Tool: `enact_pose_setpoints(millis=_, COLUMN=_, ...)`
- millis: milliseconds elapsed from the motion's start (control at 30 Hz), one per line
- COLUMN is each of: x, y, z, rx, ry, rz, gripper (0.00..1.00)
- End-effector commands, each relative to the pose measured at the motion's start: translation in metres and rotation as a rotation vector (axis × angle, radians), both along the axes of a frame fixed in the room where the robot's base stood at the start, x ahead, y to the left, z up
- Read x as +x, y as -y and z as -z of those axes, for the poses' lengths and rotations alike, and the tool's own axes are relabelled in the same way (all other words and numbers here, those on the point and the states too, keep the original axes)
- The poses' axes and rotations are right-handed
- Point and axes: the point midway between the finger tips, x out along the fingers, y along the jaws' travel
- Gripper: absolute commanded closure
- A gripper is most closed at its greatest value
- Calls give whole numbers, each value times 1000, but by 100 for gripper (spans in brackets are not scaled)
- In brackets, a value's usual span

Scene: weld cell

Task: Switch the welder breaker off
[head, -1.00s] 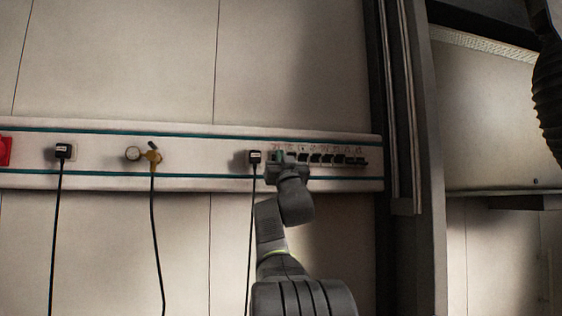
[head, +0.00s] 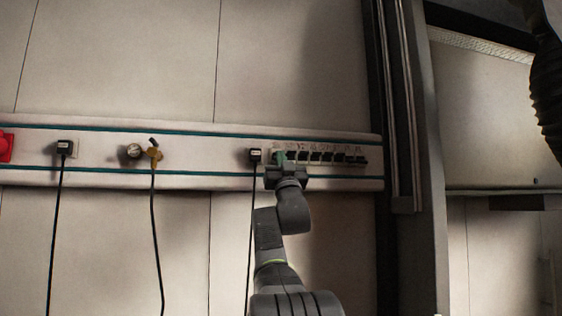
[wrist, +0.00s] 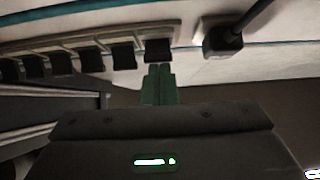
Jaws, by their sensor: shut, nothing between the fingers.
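A row of black breaker switches (head: 328,156) sits on the white wall rail, with small labels above that I cannot read. I cannot tell which one is the welder breaker. My gripper (head: 282,159) is shut and empty, at the left end of the row. In the wrist view its green fingertips (wrist: 158,70) are just below the end breaker switch (wrist: 158,50), the one nearest the plug. Touching or slightly apart, I cannot tell. The other breaker switches (wrist: 78,58) show to the left there, and all look hanging down alike. The fingers partly hide the end breaker in the head view.
A black plug with a cable (head: 255,156) is close to the left of my gripper, and shows in the wrist view (wrist: 222,40). Further left are a brass valve with a gauge (head: 153,153), another plug (head: 64,148) and a red fitting (head: 5,146). A dark upright post (head: 395,110) stands to the right.

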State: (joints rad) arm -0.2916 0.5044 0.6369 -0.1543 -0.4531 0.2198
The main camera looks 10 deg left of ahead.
Motion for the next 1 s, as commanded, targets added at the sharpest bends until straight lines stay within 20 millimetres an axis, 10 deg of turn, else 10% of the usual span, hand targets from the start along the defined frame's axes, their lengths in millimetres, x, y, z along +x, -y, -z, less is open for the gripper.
enact_pose_setpoints(millis=467, x=-29, y=6, z=-43, rx=0, ry=4, rz=3, gripper=100)
enact_pose_setpoints(millis=1000, x=-70, y=24, z=36, rx=0, ry=0, rz=4, gripper=100)
